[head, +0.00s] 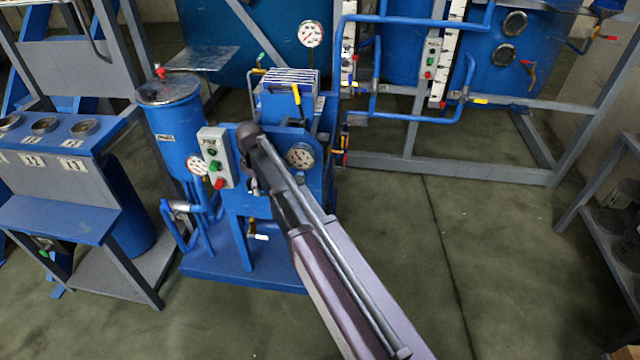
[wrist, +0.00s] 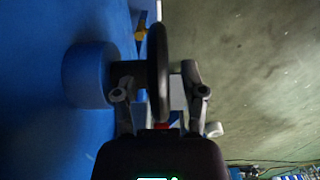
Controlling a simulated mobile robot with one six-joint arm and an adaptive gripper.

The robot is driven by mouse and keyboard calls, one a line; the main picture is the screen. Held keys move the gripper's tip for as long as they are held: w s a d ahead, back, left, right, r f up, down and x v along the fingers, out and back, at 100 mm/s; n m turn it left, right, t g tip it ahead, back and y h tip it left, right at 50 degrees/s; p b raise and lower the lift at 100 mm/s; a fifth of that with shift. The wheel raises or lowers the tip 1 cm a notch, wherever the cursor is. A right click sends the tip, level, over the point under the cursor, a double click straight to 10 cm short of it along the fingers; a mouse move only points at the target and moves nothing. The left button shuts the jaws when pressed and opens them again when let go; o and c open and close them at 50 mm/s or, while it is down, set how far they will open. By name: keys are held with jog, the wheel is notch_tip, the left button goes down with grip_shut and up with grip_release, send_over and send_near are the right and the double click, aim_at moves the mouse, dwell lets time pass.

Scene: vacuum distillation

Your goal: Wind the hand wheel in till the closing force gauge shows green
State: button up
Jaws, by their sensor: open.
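The hand wheel (wrist: 158,45) shows in the wrist view as a dark disc seen edge-on, upright in the picture, with a thick blue round part to its left. My gripper (wrist: 157,76) is open, one finger on each side of the wheel's rim; I cannot tell whether either finger touches it. In the head view my arm's end covers the wheel at the blue press.
A control box (head: 217,157) with green and red buttons stands left of my arm. A blue tank (head: 170,110) with a smaller gauge (head: 198,166) is behind it. White press plates (head: 290,80) lie beyond. A bench (head: 62,135) stands left.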

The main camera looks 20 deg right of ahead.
jog(key=shift+r+p, duration=6.6)
jog(key=shift+r, duration=0.35)
jog(key=s+d+r+m+p, duration=0.1)
jog(key=s+d+m, duration=1.1)
jog(key=s, duration=0.8)
jog(key=shift+d+m, duration=0.4)
jog(key=shift+d, duration=1.1)
jog(key=w+a+n, duration=0.6)
jog(key=w+a, duration=0.1)
jog(key=w, duration=0.3)
jog(key=w+a+n, duration=0.6)
jog(key=w+a, duration=0.2)
jog(key=w, duration=0.2)
jog(key=shift+f+n+b, duration=0.35)
jog(key=shift+n, duration=0.05)
jog(key=shift+f, duration=0.1)
notch_tip(320, 180, down, 14)
jog(key=b, duration=1.3)
jog(key=shift+r+b, duration=0.2)
jog(key=shift+b, duration=0.2)
